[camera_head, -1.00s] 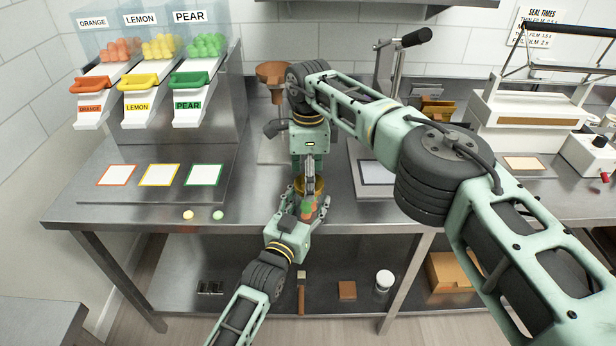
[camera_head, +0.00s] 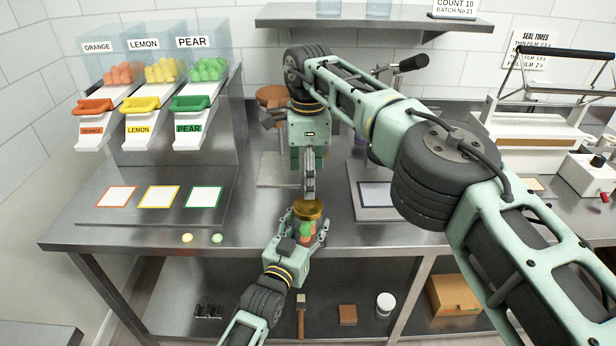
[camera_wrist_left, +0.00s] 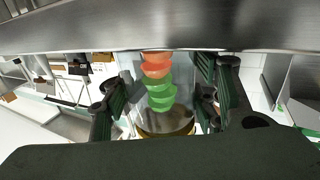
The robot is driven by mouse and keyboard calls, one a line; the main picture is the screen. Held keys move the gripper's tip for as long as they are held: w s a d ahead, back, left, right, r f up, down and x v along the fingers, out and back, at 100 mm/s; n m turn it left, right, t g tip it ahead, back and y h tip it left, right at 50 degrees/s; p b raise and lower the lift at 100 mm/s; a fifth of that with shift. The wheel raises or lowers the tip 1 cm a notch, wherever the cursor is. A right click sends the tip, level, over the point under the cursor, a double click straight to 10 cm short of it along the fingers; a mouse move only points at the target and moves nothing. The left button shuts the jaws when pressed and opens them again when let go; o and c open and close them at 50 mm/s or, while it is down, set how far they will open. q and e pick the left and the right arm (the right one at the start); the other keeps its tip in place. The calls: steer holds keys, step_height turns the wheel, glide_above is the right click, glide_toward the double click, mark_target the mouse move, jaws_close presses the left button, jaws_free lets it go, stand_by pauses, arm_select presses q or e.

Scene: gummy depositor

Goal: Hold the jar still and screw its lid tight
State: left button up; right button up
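The clear jar (camera_head: 307,230) holds orange and green gummies and stands upright near the bench's front edge. Its gold lid (camera_head: 309,209) sits on top; how tight it is cannot be seen. In the left wrist view the jar (camera_wrist_left: 157,85) lies between my left fingers, with the gold lid (camera_wrist_left: 165,124) at the bottom of the picture. My left gripper (camera_head: 309,229) is closed around the jar from the front. My right gripper (camera_head: 309,196) points down just above the lid, its fingers seen edge-on, so their opening is hidden.
The steel bench (camera_head: 110,228) carries three colour-framed pads at left, below the gummy dispensers (camera_head: 140,105). A yellow and a green gummy (camera_head: 217,238) lie at the front edge. A grey plate (camera_head: 375,198) lies right of the jar; a sealer (camera_head: 530,115) stands at right.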

arm_select(q)
steer(key=shift+f, duration=0.1)
steer(key=shift+c, duration=1)
steer(key=o, duration=0.9)
steer(key=shift+c, duration=0.2)
steer(key=shift+o, duration=0.3)
steer(key=v, duration=1.2)
